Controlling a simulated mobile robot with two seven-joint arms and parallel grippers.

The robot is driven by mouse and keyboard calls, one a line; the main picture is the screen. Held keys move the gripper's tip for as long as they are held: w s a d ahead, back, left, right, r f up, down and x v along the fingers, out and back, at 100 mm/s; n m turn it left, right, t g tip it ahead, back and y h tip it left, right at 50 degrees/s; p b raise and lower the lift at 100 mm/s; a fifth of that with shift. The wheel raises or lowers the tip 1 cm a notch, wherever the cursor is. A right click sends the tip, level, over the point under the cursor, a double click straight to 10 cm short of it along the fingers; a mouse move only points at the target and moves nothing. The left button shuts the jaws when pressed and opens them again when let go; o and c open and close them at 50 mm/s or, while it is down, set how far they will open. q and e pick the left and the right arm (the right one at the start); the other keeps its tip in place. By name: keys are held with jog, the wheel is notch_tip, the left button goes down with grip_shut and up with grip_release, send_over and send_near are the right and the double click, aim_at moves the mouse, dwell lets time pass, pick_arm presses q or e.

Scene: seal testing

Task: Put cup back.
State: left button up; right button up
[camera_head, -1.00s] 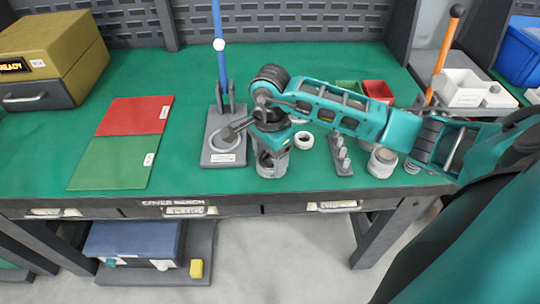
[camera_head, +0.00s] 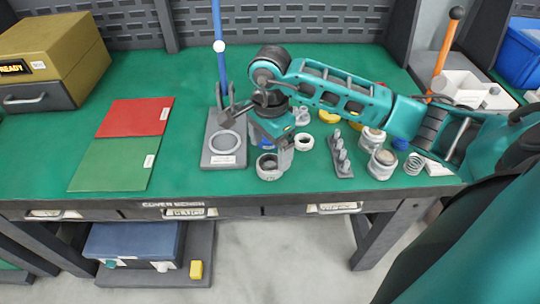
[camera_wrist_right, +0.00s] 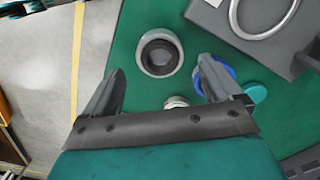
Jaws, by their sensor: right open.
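A grey cup (camera_head: 267,172) with a dark inside stands upright on the green bench, just right of a grey stand (camera_head: 224,160). In the right wrist view the cup (camera_wrist_right: 147,64) lies ahead of my fingertips, with bench visible on both sides between it and the fingers. My right gripper (camera_head: 274,150) points down over the cup, open and empty. Its two fingers (camera_wrist_right: 160,72) are spread wide in the wrist view. The grey stand carries a pale ring and a blue lever (camera_head: 219,50). My left gripper is out of view.
A white ring (camera_head: 304,141), a grey peg holder (camera_head: 341,156) and several jars (camera_head: 381,164) stand to the right. A blue round part (camera_wrist_right: 217,74) lies near one finger. A red and green mat (camera_head: 112,162) lies left. The bench's front edge is close to the cup.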

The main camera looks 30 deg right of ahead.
notch_tip(320, 180, up, 8)
dwell(0.6)
